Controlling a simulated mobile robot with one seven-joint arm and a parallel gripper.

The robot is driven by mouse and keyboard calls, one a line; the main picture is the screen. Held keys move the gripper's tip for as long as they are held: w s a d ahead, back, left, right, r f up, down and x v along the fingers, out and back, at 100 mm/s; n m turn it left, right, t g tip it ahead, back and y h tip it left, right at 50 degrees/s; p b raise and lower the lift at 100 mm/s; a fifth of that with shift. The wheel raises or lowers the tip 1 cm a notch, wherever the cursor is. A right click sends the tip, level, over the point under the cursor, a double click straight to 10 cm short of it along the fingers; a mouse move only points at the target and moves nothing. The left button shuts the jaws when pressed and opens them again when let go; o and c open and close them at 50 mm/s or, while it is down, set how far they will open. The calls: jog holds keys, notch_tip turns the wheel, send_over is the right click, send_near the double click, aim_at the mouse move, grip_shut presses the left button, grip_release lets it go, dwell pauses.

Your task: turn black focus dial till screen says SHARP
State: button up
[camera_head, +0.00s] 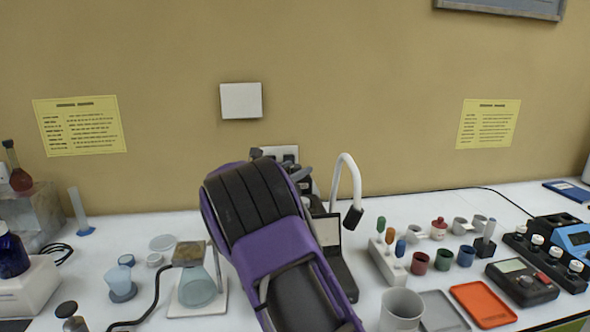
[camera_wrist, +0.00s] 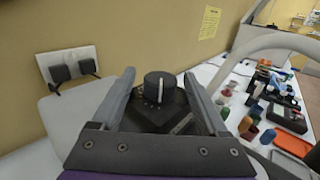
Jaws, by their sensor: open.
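The black focus dial (camera_wrist: 160,86) shows in the wrist view as a round knob with a white pointer line, on a black base with small pale marks. My gripper (camera_wrist: 159,76) is open, with one finger on each side of the dial and visible gaps between. The dial is hidden behind my purple and black arm in the head view. A pale panel (camera_head: 327,231) on a black device shows just right of my arm; it may be the screen, but I can read no text on it.
A white curved lamp neck (camera_head: 345,172) rises right of my arm. A white rack with coloured-handled tools (camera_head: 387,262), a grey beaker (camera_head: 401,309) and an orange tray (camera_head: 482,304) stand to the right. A glass flask on a stand (camera_head: 198,289) is at left.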

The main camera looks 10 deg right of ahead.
jog(key=shift+w+d, duration=0.1)
grip_shut()
jog(key=shift+r+m+g+h+p, duration=0.3)
jog(key=shift+m+g+h+p, duration=0.35)
jog(key=shift+p, duration=0.6)
jog(key=shift+f+m+g+h, duration=0.25)
jog(key=shift+m+g+h, duration=0.4)
jog(key=shift+g, duration=0.3)
jog(key=shift+m+g+h, duration=0.5)
jog(key=shift+m+g, duration=0.5)
jog(key=shift+g, duration=0.5)
grip_release()
